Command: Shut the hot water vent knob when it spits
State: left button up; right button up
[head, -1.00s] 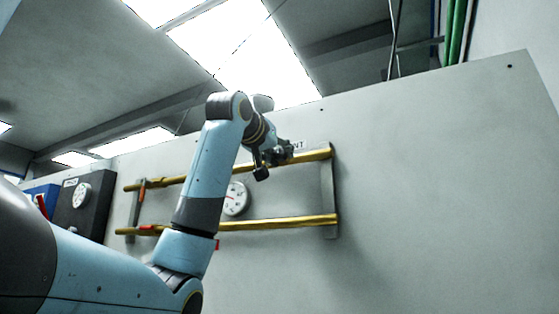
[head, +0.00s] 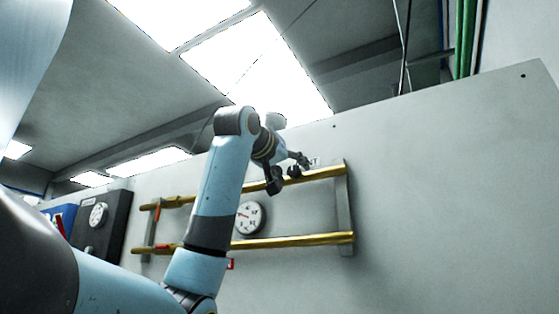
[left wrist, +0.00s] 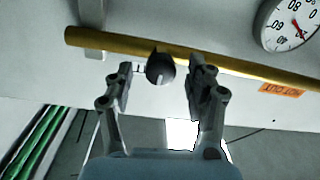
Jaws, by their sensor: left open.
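The dark round vent knob (left wrist: 160,69) shows in the left wrist view, with a pale line on its face, in front of the upper brass pipe. My left gripper (left wrist: 164,88) is open, with one finger on each side of the knob and a visible gap to each. In the head view the left gripper (head: 288,172) is at the upper brass pipe (head: 325,172), near its right end. The knob is small and dark between the fingers there. I see no water or steam. My right gripper is not in view.
A white dial gauge (head: 249,218) with a red needle sits between the upper pipe and the lower brass pipe (head: 300,241). An orange tag (left wrist: 281,88) is beside the upper pipe. A dark panel with another gauge (head: 98,214) is at left. The wall at right is clear.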

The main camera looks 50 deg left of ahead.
pick_arm(q)
jog(key=v, duration=1)
jog(key=shift+s+f, duration=0.1)
